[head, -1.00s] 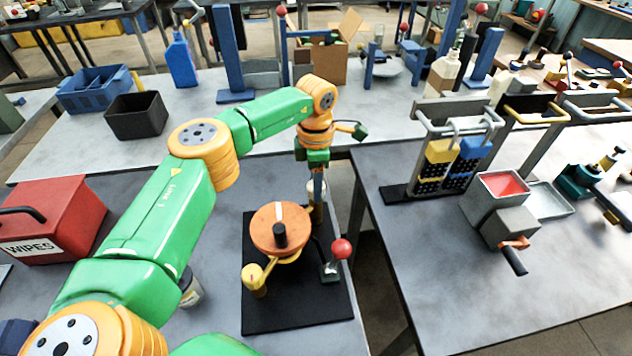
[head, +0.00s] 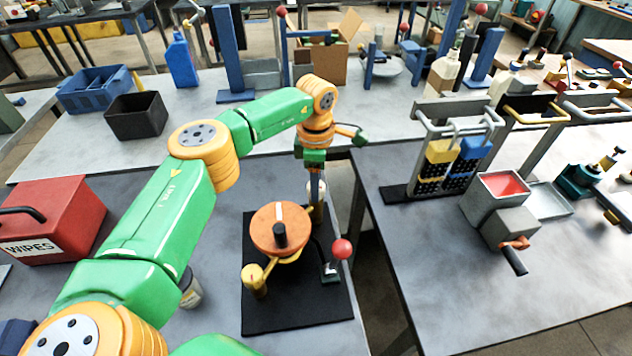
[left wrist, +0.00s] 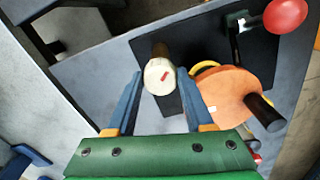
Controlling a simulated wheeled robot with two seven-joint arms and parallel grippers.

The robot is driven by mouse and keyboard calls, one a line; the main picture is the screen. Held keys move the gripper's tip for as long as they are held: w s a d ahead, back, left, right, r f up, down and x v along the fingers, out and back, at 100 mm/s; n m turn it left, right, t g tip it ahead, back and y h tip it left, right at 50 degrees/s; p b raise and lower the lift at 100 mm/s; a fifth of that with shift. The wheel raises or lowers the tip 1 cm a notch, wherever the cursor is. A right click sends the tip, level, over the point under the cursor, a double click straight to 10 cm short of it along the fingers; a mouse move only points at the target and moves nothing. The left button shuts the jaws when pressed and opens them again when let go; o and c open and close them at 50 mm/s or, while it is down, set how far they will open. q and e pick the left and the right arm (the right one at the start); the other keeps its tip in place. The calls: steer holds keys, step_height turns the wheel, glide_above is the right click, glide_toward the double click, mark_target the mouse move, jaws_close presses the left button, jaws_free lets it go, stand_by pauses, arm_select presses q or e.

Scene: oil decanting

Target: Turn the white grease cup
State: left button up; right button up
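The white grease cup (left wrist: 158,76) has a pale round top with a red mark in the left wrist view, on a brownish stem at the edge of the black mat. I cannot tell how far the fingertips reach down. My right gripper is not in view.
Close to the cup stand the orange disc (head: 268,236) with a black knob, a yellow-knobbed post (head: 253,276) and a red-ball lever (head: 341,249), all on the black mat (head: 290,319). A red wipes box (head: 62,215) is at left. A gap separates the right table.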

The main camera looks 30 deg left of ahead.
arm_select(q)
steer(key=o, duration=0.4)
steer(key=shift+r, duration=0.15)
step_height(320, 180, up, 6)
steer(key=shift+r+b, duration=0.15)
steer(key=shift+b, duration=0.7)
steer(key=shift+r, duration=0.35)
